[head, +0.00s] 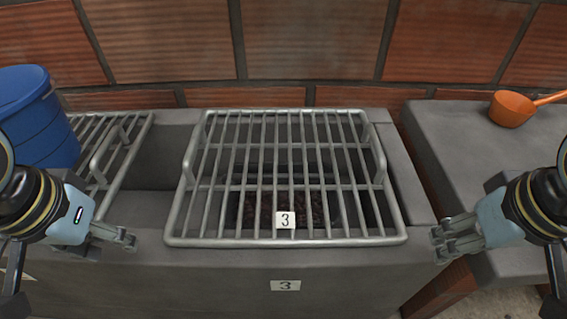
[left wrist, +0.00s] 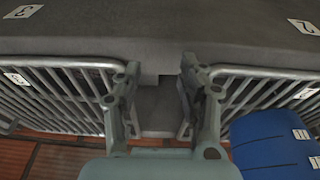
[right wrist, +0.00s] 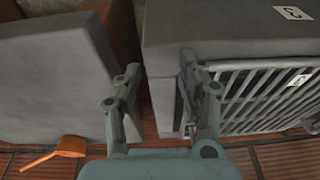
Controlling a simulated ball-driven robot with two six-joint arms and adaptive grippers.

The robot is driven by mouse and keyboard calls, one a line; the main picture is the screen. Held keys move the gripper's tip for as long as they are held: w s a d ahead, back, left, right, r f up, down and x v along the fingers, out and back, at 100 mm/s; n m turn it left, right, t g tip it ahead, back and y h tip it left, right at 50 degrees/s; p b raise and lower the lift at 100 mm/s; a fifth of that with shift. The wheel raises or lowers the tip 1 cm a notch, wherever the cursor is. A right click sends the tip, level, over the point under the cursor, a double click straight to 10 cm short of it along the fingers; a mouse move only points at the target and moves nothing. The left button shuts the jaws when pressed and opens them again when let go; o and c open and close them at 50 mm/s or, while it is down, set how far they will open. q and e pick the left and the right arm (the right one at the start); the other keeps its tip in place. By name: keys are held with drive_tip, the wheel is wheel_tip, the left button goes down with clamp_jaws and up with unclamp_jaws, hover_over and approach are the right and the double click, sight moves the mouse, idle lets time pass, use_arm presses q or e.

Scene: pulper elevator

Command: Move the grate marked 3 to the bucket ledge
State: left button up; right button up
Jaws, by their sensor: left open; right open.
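The grate marked 3 (head: 285,238) is a metal rack of parallel bars with a raised handle on its left and right sides. It lies over an opening in the grey trough, and dark material shows below its bars. It also shows in the left wrist view (left wrist: 75,63) and the right wrist view (right wrist: 262,65). My left gripper (head: 133,240) is open and empty, left of the grate's front corner. My right gripper (head: 437,244) is open and empty, just right of the grate's front corner. I cannot tell which surface is the bucket ledge.
A second grate (head: 119,150) lies at the left, with a blue bucket (head: 42,125) over it. A grey ledge (head: 480,150) at the right holds an orange ladle (head: 511,109). A label 3 (head: 286,286) marks the trough's front. A brick wall (head: 310,40) stands behind.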

use_arm(q)
drive_tip(key=w+d+r+t+h, duration=0.1)
drive_tip(key=w+d+r, duration=0.15)
drive_tip(key=w, duration=0.35)
drive_tip(key=w+d+r, duration=0.1)
drive_tip(key=w+r, duration=0.2)
drive_tip(key=w, duration=0.2)
use_arm(e)
drive_tip(key=w+a+r+t+y, duration=0.1)
drive_tip(key=w+a+r, duration=0.15)
drive_tip(key=w, duration=0.35)
drive_tip(key=w+a+r, duration=0.1)
drive_tip(key=w+r, duration=0.2)
drive_tip(key=w, duration=0.2)
use_arm(q)
drive_tip(key=t+h, duration=0.1)
approach(192, 140)
use_arm(e)
approach(378, 140)
use_arm(q)
drive_tip(key=shift+w, duration=0.1)
use_arm(e)
drive_tip(key=shift+s+d+f+t+y, duration=0.15)
drive_tip(key=shift+s+d+t+y, duration=0.1)
drive_tip(key=shift+s+t+y, duration=0.15)
